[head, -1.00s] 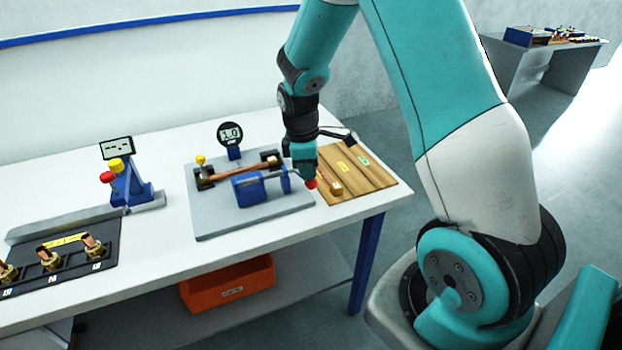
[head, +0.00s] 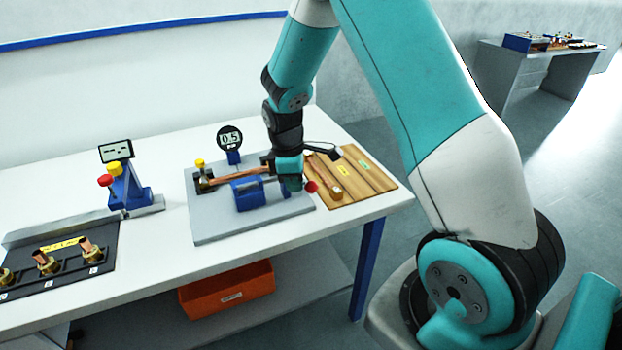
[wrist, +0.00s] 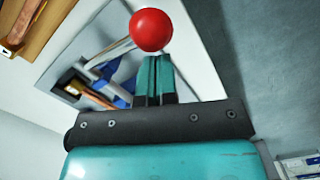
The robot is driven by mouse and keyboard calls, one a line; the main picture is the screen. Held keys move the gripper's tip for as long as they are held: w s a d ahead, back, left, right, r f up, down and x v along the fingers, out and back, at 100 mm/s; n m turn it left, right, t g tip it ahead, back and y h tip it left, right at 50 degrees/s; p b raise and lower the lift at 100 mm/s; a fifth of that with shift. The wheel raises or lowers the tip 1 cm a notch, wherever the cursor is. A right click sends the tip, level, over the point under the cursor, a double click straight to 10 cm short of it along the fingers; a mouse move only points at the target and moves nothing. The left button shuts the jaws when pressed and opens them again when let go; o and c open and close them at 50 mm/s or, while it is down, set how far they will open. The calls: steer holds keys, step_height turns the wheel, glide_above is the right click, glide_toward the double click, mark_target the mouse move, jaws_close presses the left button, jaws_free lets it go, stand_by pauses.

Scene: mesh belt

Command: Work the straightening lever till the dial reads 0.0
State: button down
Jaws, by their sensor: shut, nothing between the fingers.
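The dial (head: 230,139) stands behind the grey straightening plate (head: 216,228) and reads 0.5. A copper bar (head: 232,174) lies across the black supports of the fixture, behind a blue block (head: 249,194). The lever's red ball knob (head: 311,187) shows just right of my gripper (head: 291,186). In the wrist view the red knob (wrist: 151,30) is just beyond the tips of my closed fingers (wrist: 156,62), with the lever's rod running off to the left. My gripper is shut and empty beside the knob. I cannot tell whether it touches the knob.
A wooden board (head: 366,172) with copper parts and labels lies right of the plate. A blue stand (head: 127,185) with red and yellow buttons and a black rack (head: 60,280) of fittings are at left. An orange bin (head: 228,290) sits below the tabletop.

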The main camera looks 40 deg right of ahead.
step_height(320, 180, up, 17)
steer(key=w+a+b, duration=0.1)
steer(key=b, duration=0.1)
steer(key=shift+a+r+b, duration=0.15)
steer(key=shift+b, duration=0.2)
stand_by(1.0)
steer(key=s+a+m+y, duration=0.1)
steer(key=s+a+y, duration=0.1)
steer(key=s+a, duration=0.7)
steer(key=s+a+m+y, duration=0.2)
steer(key=s+a, duration=0.8)
steer(key=s, duration=0.6)
steer(key=shift+a+t+y, duration=0.2)
steer(key=shift+t+y, duration=0.2)
steer(key=shift+y, duration=0.2)
steer(key=shift+w, duration=0.1)
